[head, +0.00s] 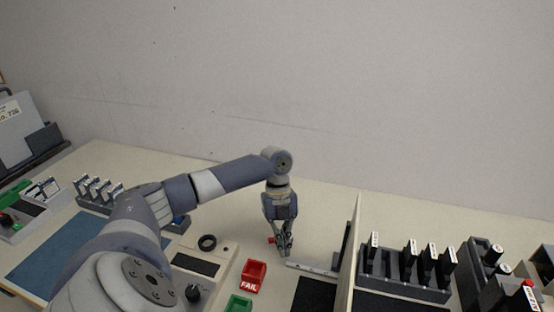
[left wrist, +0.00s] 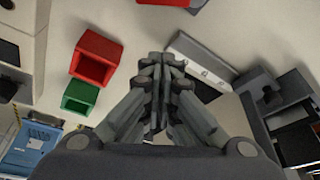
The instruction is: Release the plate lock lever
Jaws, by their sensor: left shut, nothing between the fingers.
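My left gripper (head: 284,252) points down at the table, its fingers shut and empty. In the left wrist view its fingertips (left wrist: 161,60) meet beside the left end of a light metal bar with small dark holes (left wrist: 203,62). The bar also shows in the head view (head: 312,269), just right of the fingertips. I cannot tell whether they touch it. A small red part (head: 271,240) lies just left of the fingers, and red shows at the top of the left wrist view (left wrist: 165,3). I cannot tell which part is the plate lock lever. My right gripper is out of view.
A red FAIL bin (head: 253,275) and a green bin (head: 239,304) stand left of the gripper. An upright divider (head: 351,245) stands close on the right, with a rack of black-handled pieces (head: 405,275) beyond. The table behind the gripper is clear.

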